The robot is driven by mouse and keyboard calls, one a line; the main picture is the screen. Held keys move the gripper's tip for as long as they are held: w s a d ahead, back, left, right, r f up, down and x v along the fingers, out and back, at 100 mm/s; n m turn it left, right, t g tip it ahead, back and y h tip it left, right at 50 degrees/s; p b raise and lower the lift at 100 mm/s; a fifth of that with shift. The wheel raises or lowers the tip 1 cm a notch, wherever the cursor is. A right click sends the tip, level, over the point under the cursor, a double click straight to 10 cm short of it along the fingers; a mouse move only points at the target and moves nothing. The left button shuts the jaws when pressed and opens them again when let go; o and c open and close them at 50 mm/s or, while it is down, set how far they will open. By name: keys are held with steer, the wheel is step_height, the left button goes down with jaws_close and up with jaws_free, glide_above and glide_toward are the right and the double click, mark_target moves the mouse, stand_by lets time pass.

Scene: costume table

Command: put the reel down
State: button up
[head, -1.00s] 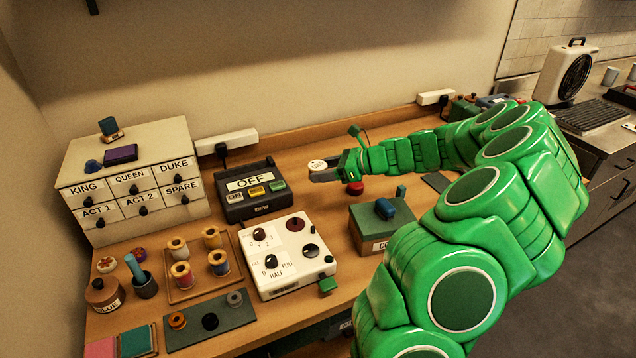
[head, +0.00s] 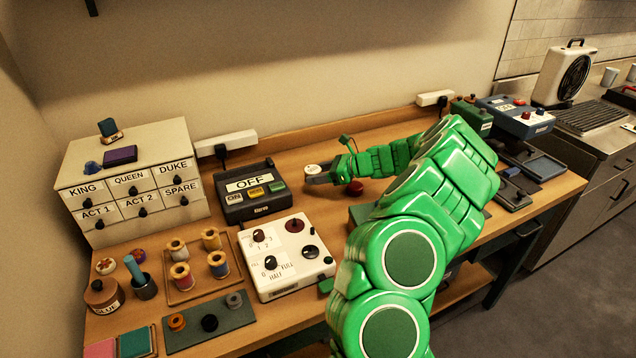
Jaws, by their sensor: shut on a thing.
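My gripper (head: 322,178) is near the back middle of the table, right of the box marked OFF. It is shut on a small round thing with a pale, marked top, which I take for the reel (head: 312,169). The jaws hide most of its side. I cannot tell whether its underside touches the table. Several other thread reels (head: 181,275) stand upright on a wooden tray (head: 190,295) at the left.
The OFF box (head: 248,208) stands left of my gripper and a red knob (head: 355,187) close to its right. A white dial panel (head: 290,288) lies in front. A drawer cabinet (head: 135,215) stands at the left. Bare wood (head: 315,205) shows between the gripper and the panel.

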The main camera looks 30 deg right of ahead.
mark_target(318, 192)
steer(key=shift+w+f, duration=0.3)
steer(key=shift+f, duration=0.1)
steer(key=shift+d+f, duration=0.1)
steer(key=shift+f, duration=1.35)
steer(key=shift+f, duration=0.45)
